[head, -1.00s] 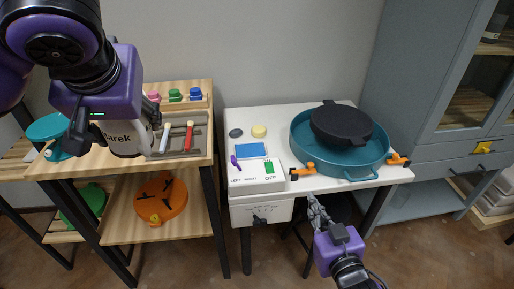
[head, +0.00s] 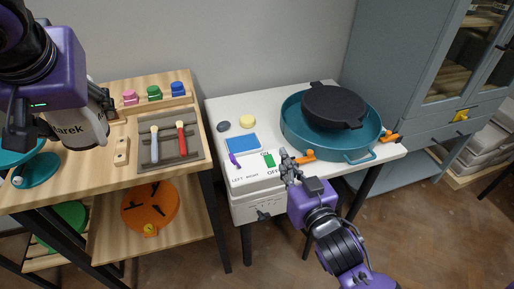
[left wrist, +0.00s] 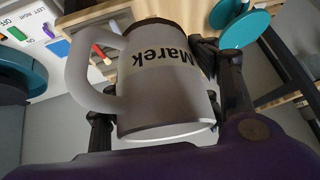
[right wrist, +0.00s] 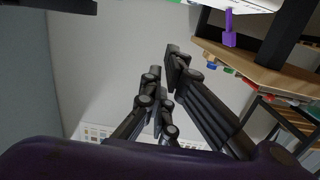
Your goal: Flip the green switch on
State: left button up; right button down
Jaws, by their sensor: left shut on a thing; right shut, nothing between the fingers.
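The green switch (head: 269,160) is on the top of a white control box (head: 250,182), between the printed ON and OFF labels. Which way it is set I cannot tell. My right gripper (head: 288,160) is shut and empty, its fingertips just right of the switch; contact cannot be made out. In the right wrist view its fingers (right wrist: 166,78) show, but the green switch does not. My left gripper (left wrist: 158,100) is shut on a mug (left wrist: 158,85) lettered "Marek", which it holds over the wooden table at the left. The green switch also shows in the left wrist view (left wrist: 18,33).
A purple lever (head: 234,160) sits on the box left of the green switch, by LEFT and RIGHT labels. An orange-handled clamp (head: 305,156) is close to my right fingertips. A teal basin (head: 358,154) holding a black pan (head: 333,107) stands behind, to the right.

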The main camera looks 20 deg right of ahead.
pick_arm(q)
jog(key=shift+d+r, duration=0.1)
pick_arm(e)
send_over(271, 161)
jog(key=s, duration=0.1)
jog(key=shift+s+f, duration=0.1)
jog(key=shift+f, duration=0.3)
pick_arm(q)
jog(key=shift+f, duration=0.45)
pick_arm(e)
jog(key=f, duration=0.1)
jog(key=w+f, duration=0.1)
jog(key=f, duration=0.1)
jog(key=shift+f, duration=0.1)
pick_arm(q)
jog(key=shift+f+b, duration=0.1)
jog(key=shift+b, duration=0.2)
pick_arm(e)
jog(key=shift+w+f, duration=0.15)
jog(key=shift+f, duration=0.3)
